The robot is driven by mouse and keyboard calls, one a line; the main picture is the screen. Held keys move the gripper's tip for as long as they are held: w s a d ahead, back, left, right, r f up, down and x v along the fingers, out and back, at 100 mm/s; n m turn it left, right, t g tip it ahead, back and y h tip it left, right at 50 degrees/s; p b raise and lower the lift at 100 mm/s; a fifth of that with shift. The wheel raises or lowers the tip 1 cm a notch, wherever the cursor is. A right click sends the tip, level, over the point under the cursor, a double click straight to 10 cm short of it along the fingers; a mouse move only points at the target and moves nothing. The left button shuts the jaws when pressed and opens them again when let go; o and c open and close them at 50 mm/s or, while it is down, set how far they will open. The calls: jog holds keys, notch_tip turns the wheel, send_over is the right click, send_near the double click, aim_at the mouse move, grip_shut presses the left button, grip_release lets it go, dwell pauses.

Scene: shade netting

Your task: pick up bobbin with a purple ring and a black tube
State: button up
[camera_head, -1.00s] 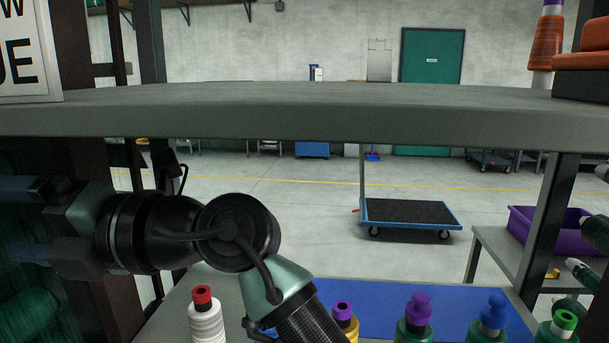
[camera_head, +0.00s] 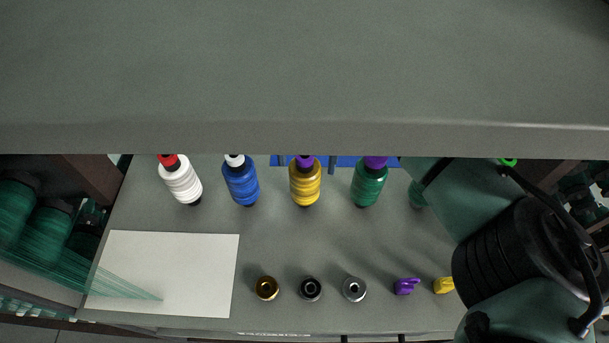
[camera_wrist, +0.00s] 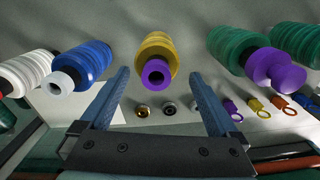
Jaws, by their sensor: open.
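A yellow bobbin (camera_head: 305,185) stands on the lower shelf in the head view, its top cut off by the upper shelf's edge. In the wrist view the yellow bobbin (camera_wrist: 158,50) shows a purple ring around a dark centre; I cannot tell the tube's colour for certain. My gripper (camera_wrist: 160,74) is open and empty in the wrist view. Its two blue fingers flank the purple ring in the picture, without visible contact. A green bobbin (camera_head: 369,185) with a solid purple knob is to the right.
A blue bobbin (camera_head: 241,184) and white bobbin (camera_head: 182,182) stand to the left. The upper shelf (camera_head: 300,80) overhangs the row. Small metal rings (camera_head: 310,289), purple (camera_head: 406,286) and yellow (camera_head: 443,285) pieces, and a white sheet (camera_head: 165,270) lie on the shelf.

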jog(key=f, duration=0.5)
jog(key=shift+s+a+f+p, duration=0.15)
jog(key=shift+s+f+p, duration=0.05)
jog(key=shift+f+p, duration=0.15)
jog(key=shift+c, duration=0.2)
grip_shut()
